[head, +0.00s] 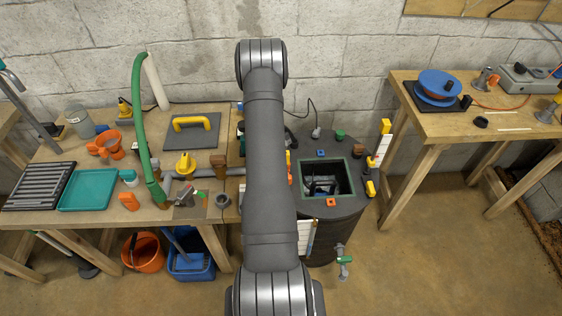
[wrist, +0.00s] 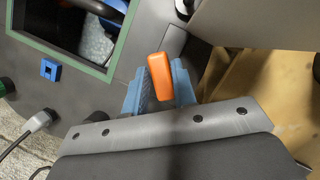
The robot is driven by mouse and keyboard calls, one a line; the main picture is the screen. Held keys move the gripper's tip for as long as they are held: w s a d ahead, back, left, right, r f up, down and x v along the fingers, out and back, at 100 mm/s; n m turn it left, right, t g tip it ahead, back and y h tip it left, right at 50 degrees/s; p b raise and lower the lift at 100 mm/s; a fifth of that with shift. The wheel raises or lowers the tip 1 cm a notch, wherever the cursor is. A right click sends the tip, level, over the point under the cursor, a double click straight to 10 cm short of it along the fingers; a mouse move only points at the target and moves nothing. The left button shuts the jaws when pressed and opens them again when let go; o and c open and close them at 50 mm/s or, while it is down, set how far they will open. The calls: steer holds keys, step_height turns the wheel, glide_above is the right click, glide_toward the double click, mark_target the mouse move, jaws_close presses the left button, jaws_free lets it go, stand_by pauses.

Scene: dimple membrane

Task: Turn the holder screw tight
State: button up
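An orange block-shaped handle (wrist: 160,78), likely the holder screw's, stands beside the green-framed opening (wrist: 116,60) in the drum top in the wrist view. My gripper (wrist: 161,84) has its two blue fingers on either side of this handle. In the head view my arm covers the gripper and this left side of the dark drum (head: 340,225).
A blue clip (wrist: 50,69) and a white cable plug (wrist: 38,121) are near the opening. An orange clip (head: 331,202) sits at its front. A yellow-and-white upright piece (head: 383,140) rises on the drum's right. A cluttered bench (head: 140,215) stands left, another bench (head: 440,125) right.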

steer(key=shift+o, duration=1.3)
steer(key=v, duration=1.7)
steer(key=shift+r, duration=0.15)
steer(key=shift+w, duration=0.15)
steer(key=o, duration=0.7)
steer(key=s+d+n+t+y, duration=0.3)
steer(key=s+d+n, duration=0.15)
steer(key=n, duration=1.35)
steer(key=f, duration=1.6)
steer(key=shift+s+a+f, duration=0.15)
steer(key=shift+s+a, duration=0.05)
steer(key=shift+s, duration=0.2)
